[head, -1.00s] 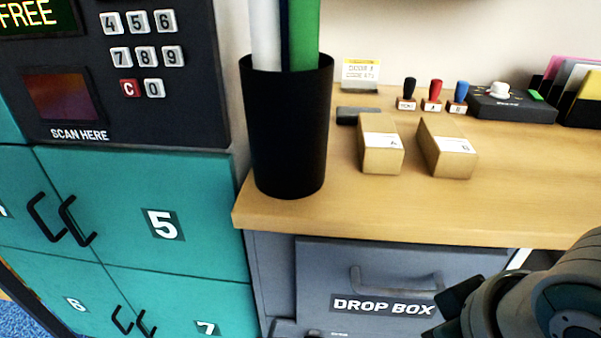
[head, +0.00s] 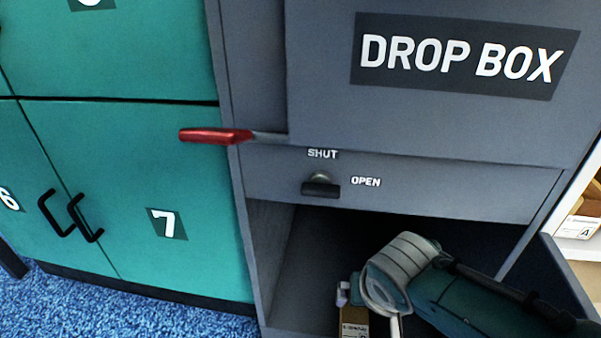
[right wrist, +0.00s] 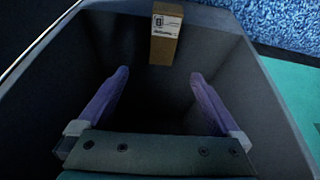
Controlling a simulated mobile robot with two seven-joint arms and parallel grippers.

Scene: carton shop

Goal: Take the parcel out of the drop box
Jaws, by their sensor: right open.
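The drop box (head: 420,145) is a grey cabinet with a white-lettered label, and its lower compartment stands open. The parcel (right wrist: 166,38) is a small brown carton with a white label, inside the compartment near the far wall in the right wrist view. In the head view a part of it (head: 354,321) shows low in the opening, partly hidden by my arm. My right gripper (right wrist: 159,76) is open and empty inside the compartment, its purple fingers apart, with the parcel beyond their tips and roughly between them. My left gripper is not in view.
A red lever (head: 215,135) sticks out at the cabinet's left. A small knob (head: 320,186) sits between SHUT and OPEN marks above the opening. Teal lockers (head: 110,190) stand left. A grey panel (head: 572,278) stands at the opening's right, with shelves (head: 580,228) beyond.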

